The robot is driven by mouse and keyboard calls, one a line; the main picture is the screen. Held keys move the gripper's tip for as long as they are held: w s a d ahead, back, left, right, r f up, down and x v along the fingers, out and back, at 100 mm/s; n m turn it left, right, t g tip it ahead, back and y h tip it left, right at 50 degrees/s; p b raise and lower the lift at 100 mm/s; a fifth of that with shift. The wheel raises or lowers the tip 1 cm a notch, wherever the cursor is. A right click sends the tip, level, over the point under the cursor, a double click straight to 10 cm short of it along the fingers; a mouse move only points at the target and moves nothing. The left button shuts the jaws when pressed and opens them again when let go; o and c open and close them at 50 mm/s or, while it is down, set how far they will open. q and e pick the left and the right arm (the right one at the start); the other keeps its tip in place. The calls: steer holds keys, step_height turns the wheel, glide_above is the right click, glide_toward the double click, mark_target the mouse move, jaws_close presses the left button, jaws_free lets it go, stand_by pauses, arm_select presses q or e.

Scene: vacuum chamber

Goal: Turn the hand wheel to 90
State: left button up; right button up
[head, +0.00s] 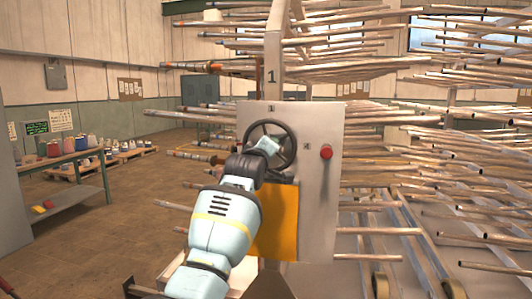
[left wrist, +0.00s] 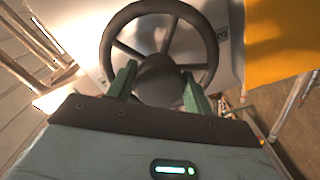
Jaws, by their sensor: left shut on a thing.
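The hand wheel (head: 292,146) is dark, with a round rim, spokes and a domed hub, and stands upright on a light grey panel (head: 318,200). My left gripper (head: 266,146) is at the wheel's front, covering part of its middle in the head view. In the left wrist view, the green fingers of my left gripper (left wrist: 161,85) lie on either side of the wheel's hub (left wrist: 158,70), shut on the hand wheel, with the rim (left wrist: 213,50) around and beyond them. No angle scale can be read in either view. My right gripper is not in view.
A red knob (head: 326,152) sits on the panel right of the wheel, and an orange-yellow plate (head: 284,222) is below it. Racks of long metal pipes (head: 440,150) stand behind and to the right.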

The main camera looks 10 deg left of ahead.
arm_select(q)
steer(key=shift+r, duration=0.15)
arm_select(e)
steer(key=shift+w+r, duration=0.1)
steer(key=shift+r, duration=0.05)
arm_select(q)
steer(key=o, duration=1.4)
steer(key=shift+c, duration=0.2)
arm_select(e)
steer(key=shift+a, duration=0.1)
arm_select(q)
steer(key=shift+s, duration=0.1)
steer(key=s+p, duration=0.1)
steer(key=s, duration=0.6)
steer(key=shift+s+a+p, duration=0.15)
steer(key=shift+s+p, duration=0.15)
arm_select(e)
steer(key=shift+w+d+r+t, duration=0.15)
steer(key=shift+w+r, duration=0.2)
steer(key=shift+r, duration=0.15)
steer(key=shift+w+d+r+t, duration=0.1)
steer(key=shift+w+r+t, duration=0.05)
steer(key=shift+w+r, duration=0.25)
